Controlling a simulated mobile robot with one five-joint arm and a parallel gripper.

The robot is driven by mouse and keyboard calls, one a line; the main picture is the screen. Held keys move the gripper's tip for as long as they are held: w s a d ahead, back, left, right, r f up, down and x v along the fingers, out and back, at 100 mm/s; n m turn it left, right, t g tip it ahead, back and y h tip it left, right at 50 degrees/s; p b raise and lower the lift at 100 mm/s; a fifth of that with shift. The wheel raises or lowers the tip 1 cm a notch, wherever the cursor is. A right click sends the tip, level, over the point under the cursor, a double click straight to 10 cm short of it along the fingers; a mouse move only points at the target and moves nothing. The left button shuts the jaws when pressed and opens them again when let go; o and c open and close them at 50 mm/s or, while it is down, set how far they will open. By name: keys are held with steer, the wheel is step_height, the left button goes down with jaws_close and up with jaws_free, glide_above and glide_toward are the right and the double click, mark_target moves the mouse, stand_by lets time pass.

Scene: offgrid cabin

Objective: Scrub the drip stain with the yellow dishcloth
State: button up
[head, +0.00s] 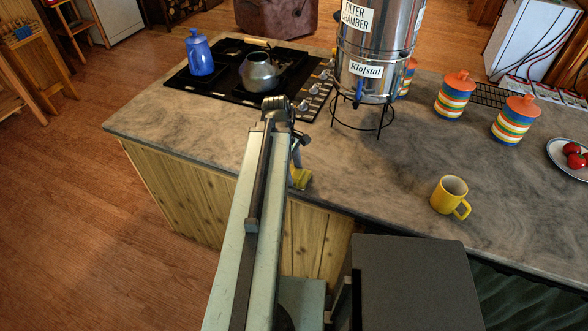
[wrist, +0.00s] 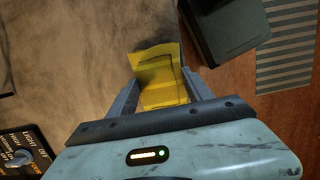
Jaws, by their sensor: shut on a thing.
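The yellow dishcloth (head: 301,179) hangs at the counter's front edge, beside my arm in the head view. In the wrist view the yellow cloth (wrist: 163,92) sits between the fingers, creased, with a dark shadowed patch along its upper part. My gripper (wrist: 158,78) is shut on it. In the head view my arm hides most of the gripper (head: 297,160). The grey mottled countertop (head: 400,160) lies under and around the cloth. I cannot make out the drip stain clearly against the mottling in either view.
A yellow mug (head: 449,195) stands to the right on the counter. A steel water filter (head: 376,50) on a black wire stand (head: 362,118) rises behind. Striped canisters (head: 513,120) stand farther right.

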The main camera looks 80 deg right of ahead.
steer(key=shift+r+p, duration=3.05)
step_height(320, 180, up, 3)
steer(key=p, duration=0.3)
